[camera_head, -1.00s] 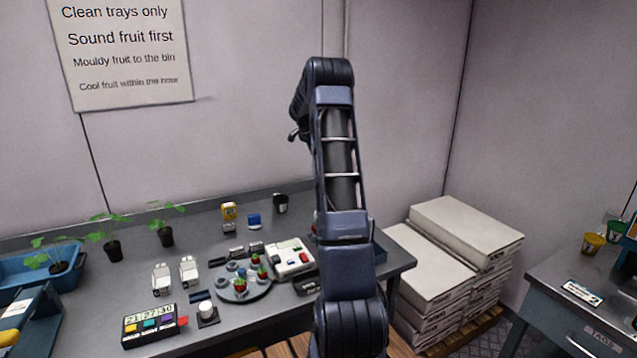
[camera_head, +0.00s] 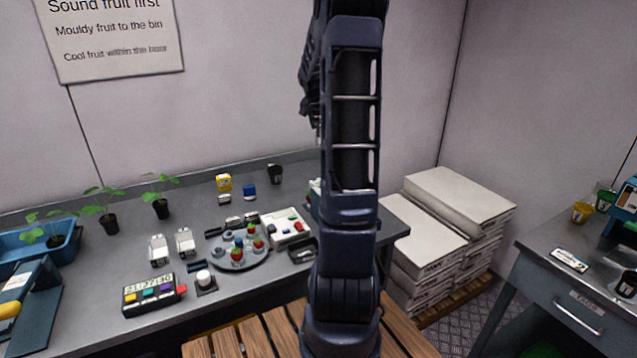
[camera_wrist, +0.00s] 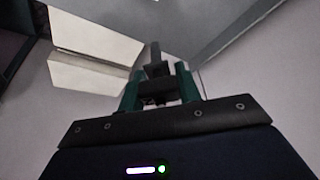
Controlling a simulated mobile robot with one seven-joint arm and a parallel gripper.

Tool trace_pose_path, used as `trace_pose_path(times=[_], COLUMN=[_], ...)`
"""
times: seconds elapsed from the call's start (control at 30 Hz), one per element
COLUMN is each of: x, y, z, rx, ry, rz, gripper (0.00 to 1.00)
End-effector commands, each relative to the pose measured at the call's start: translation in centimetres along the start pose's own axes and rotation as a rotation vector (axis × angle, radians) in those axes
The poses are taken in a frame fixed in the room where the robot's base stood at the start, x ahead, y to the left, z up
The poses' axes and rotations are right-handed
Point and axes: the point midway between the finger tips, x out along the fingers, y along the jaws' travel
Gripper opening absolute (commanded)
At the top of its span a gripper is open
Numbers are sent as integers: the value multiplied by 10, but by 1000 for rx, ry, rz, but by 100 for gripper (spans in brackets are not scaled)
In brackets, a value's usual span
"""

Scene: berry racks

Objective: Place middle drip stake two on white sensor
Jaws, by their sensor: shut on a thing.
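My gripper (camera_wrist: 160,88) shows in the wrist view with its green fingers closed on a dark, narrow piece (camera_wrist: 155,62), which looks like a drip stake. The piece points up away from the palm; its details are too dark to tell. In the head view my raised arm fills the middle, and the gripper is not visible. Two small white devices (camera_head: 158,250) (camera_head: 184,242) stand on the grey bench, left of a round plate. A white-topped round piece on a dark base (camera_head: 205,281) stands in front of them. I cannot tell which is the white sensor.
The round grey plate (camera_head: 238,264) holds strawberries and small cups. A white box (camera_head: 290,231), a timer (camera_head: 150,294), potted seedlings (camera_head: 108,222) and small dark pieces crowd the bench (camera_head: 150,220). Stacked white cartons (camera_head: 430,240) stand right. A wooden slatted surface (camera_head: 260,335) lies in front.

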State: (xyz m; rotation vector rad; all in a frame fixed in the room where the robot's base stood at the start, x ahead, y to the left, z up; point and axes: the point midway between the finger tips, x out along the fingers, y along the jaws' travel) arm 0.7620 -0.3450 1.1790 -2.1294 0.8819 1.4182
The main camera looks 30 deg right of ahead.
Motion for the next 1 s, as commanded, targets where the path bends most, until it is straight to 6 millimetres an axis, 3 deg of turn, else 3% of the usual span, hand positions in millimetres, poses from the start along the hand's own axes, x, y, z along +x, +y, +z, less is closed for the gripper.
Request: trace_pose_path(times=[0.17,0.7,1.0], x=[20,125,149], y=[2,2,2], z=[11,54,64], rx=[-5,-5,-4], ry=[-3,-2,-1], rz=[-1,-1,-1], gripper=[12,12,12])
